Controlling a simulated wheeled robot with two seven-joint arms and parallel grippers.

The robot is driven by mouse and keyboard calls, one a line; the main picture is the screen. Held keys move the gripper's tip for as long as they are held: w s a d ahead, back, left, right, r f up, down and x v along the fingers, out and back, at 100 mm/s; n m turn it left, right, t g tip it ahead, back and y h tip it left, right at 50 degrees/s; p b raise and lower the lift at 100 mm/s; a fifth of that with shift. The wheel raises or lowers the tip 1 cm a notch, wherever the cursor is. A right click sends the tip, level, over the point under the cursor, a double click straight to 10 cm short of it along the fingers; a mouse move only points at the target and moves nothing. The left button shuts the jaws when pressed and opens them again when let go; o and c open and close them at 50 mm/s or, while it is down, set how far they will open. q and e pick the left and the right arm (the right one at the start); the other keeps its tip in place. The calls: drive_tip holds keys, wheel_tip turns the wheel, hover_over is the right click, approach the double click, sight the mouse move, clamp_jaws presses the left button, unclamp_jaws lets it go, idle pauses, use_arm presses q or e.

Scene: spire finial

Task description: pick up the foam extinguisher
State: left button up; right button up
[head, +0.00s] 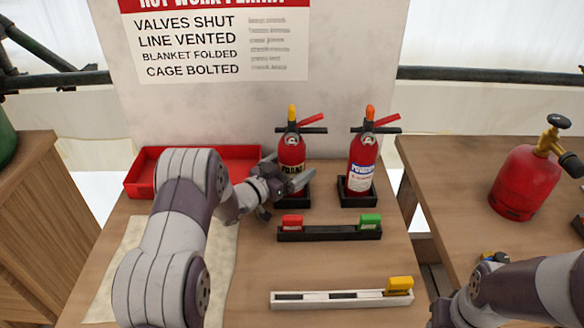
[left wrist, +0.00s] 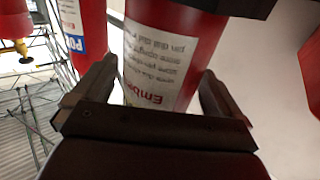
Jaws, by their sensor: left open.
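The foam extinguisher (head: 291,154) is red with a yellow top and a yellow-and-black FOAM label. It stands upright in a black holder (head: 293,200) on the table. My left gripper (head: 287,186) is at its lower body, coming from the left. In the left wrist view the open jaws (left wrist: 153,92) are on either side of a red cylinder with a white text label (left wrist: 158,60), the foam extinguisher. Contact cannot be told. The powder extinguisher (head: 362,158) stands upright to the right; it also shows in the left wrist view (left wrist: 82,30). My right gripper is mostly out of frame at the lower right.
A red tray (head: 140,180) lies behind my left arm. A black rack (head: 330,233) with red and green blocks and a white level-like bar (head: 330,299) with a yellow block lie in front. A red gas cylinder (head: 525,183) stands on the right table. A sign board is behind.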

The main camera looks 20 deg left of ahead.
use_arm(q)
drive_tip(key=c, duration=1.8)
drive_tip(key=shift+w+r, duration=0.1)
drive_tip(key=shift+r, duration=0.1)
clamp_jaws()
drive_tip(key=shift+r, duration=0.15)
